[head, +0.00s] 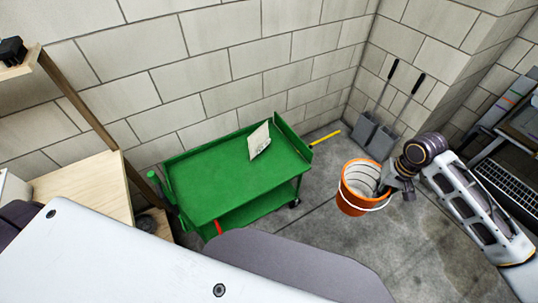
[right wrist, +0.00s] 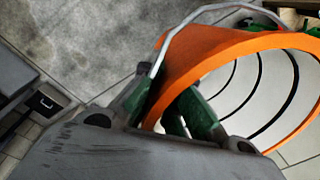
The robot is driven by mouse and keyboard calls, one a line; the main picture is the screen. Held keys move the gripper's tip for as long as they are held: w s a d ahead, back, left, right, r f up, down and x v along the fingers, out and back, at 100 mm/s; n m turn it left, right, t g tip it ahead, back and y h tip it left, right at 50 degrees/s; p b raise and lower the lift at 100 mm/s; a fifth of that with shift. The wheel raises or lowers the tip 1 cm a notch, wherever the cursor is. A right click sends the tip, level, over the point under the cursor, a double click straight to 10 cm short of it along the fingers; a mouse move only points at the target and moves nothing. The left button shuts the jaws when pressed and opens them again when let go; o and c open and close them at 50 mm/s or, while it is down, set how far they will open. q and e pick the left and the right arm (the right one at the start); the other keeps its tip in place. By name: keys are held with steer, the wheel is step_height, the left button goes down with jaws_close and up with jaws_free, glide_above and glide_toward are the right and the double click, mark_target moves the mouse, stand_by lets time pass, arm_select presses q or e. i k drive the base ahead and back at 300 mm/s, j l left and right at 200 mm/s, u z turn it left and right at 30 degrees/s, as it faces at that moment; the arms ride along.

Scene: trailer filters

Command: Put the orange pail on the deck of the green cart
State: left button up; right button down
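The orange pail (head: 352,200) has a pale ribbed inside and a white wire handle hanging at its front. It is upright or nearly so, to the right of the cart. My right gripper (head: 385,187) is at the pail's right rim. In the right wrist view, its fingers (right wrist: 165,108) are on either side of the rim of the pail (right wrist: 205,50), gripping the wall. I cannot tell whether the pail's bottom touches the floor. The green cart (head: 215,185) stands by the back wall, its deck mostly bare. My left gripper is not in view.
A white card or booklet (head: 259,141) leans at the deck's back right. A yellow rod (head: 325,138) sticks out beyond the cart's right end. Two grey shovels (head: 366,130) lean on the wall. A wooden bench (head: 85,188) is left of the cart. Open floor separates pail and cart.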

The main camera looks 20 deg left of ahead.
mark_target(226, 170)
steer(key=i+u, duration=0.1)
steer(key=u, duration=0.3)
steer(key=i+l+u, duration=0.1)
steer(key=u, duration=0.3)
steer(key=i+l+u, duration=0.15)
steer(key=u, duration=0.3)
steer(key=i+l+u, duration=0.15)
steer(key=u, duration=0.3)
steer(key=i+l+u, duration=0.2)
steer(key=u, duration=0.2)
